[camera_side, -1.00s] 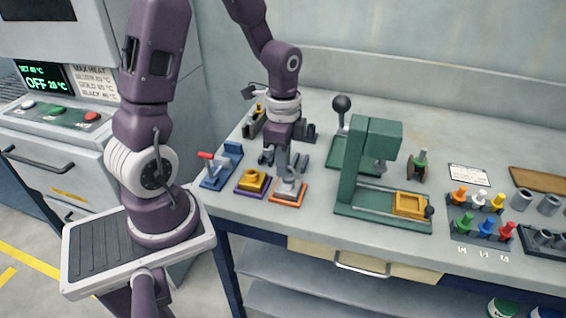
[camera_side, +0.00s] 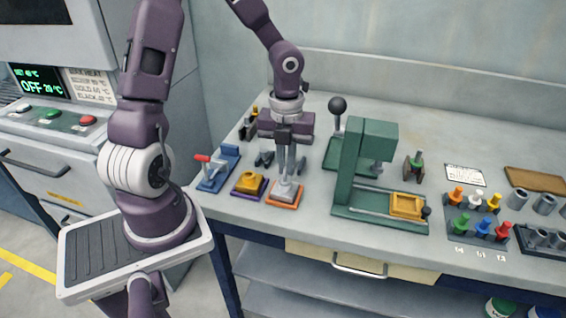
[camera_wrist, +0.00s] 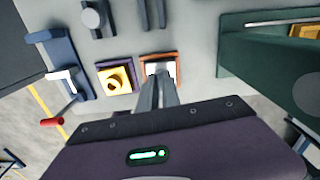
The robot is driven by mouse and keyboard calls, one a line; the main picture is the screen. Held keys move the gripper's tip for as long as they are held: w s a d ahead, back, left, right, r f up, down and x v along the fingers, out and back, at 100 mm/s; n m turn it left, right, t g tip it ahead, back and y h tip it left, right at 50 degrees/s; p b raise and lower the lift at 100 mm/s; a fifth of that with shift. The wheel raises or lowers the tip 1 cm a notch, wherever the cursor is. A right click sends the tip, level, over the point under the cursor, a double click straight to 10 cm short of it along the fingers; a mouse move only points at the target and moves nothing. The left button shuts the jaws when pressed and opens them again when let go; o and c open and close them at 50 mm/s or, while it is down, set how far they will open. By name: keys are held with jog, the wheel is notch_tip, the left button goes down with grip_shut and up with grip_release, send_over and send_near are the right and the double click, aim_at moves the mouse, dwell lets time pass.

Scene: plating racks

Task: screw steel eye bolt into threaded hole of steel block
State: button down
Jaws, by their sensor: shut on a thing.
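The steel block (camera_side: 286,193) sits on an orange-edged mat (camera_side: 283,205) near the front edge of the bench. It also shows in the wrist view (camera_wrist: 153,69), partly covered by my fingers. My gripper (camera_side: 287,180) points straight down over the block, its fingertips at or just above the block's top. The fingers are close together (camera_wrist: 158,82) and shut on the steel eye bolt, which they hide almost wholly. I cannot make out the bolt's thread or how deep it stands in the hole.
Left of the block is a yellow block (camera_side: 248,182) on a purple mat, then a blue clamp with a red handle (camera_side: 217,168). A green press (camera_side: 362,165) stands close on the right. Coloured pegs (camera_side: 480,215) stand farther right.

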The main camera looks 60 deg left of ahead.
jog(key=shift+m, duration=0.7)
jog(key=m, duration=0.2)
jog(key=shift+w+d+m, duration=0.1)
jog(key=shift+d+m, duration=0.1)
jog(key=shift+m, duration=0.1)
jog(key=m, duration=0.6)
jog(key=shift+w+d, duration=0.1)
jog(key=shift+d, duration=0.2)
jog(key=shift+m, duration=0.3)
